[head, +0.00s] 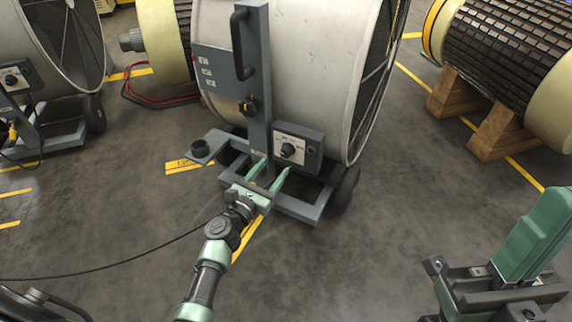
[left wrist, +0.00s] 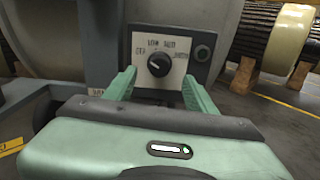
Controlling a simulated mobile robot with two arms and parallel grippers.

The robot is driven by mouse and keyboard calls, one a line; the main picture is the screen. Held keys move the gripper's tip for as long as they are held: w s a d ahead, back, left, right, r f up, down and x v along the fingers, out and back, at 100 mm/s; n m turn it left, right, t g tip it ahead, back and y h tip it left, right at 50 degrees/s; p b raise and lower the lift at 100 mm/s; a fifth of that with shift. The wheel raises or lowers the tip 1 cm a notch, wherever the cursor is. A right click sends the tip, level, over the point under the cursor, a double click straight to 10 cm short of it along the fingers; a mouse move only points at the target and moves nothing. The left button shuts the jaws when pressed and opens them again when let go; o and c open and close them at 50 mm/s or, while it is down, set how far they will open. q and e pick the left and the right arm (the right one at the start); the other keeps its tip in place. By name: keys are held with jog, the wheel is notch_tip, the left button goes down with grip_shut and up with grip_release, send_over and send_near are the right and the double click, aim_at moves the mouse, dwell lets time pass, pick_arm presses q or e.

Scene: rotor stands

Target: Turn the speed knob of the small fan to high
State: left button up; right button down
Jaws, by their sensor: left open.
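A grey drum fan (head: 300,60) on a dark wheeled frame stands before me. Its control box (head: 311,152) carries a round black speed knob (head: 288,150). In the left wrist view the knob (left wrist: 159,64) sits on a white plate with OFF at left, LOW and MED on top and a blurred label at right. Its pale pointer mark seems to lean up and left; the exact setting is unclear. My left gripper (head: 268,173) is open and empty, below and in front of the box. Its fingers spread either side of the knob in the wrist view, apart from it.
A second drum fan (head: 50,45) with its own control box stands at left. A ribbed drum (head: 500,55) rests on wooden chocks (head: 495,132) at right. A black handle (head: 237,40) rises on the fan's post. Green and dark parts of mine show at lower right.

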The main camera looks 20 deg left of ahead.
aim_at(284, 154)
pick_arm(q)
jog(key=w, duration=0.3)
jog(key=w+d+b, duration=0.1)
jog(key=w, duration=0.2)
jog(key=shift+w+d+b, duration=0.15)
jog(key=shift+w+b, duration=0.15)
jog(key=shift+w, duration=0.05)
grip_shut()
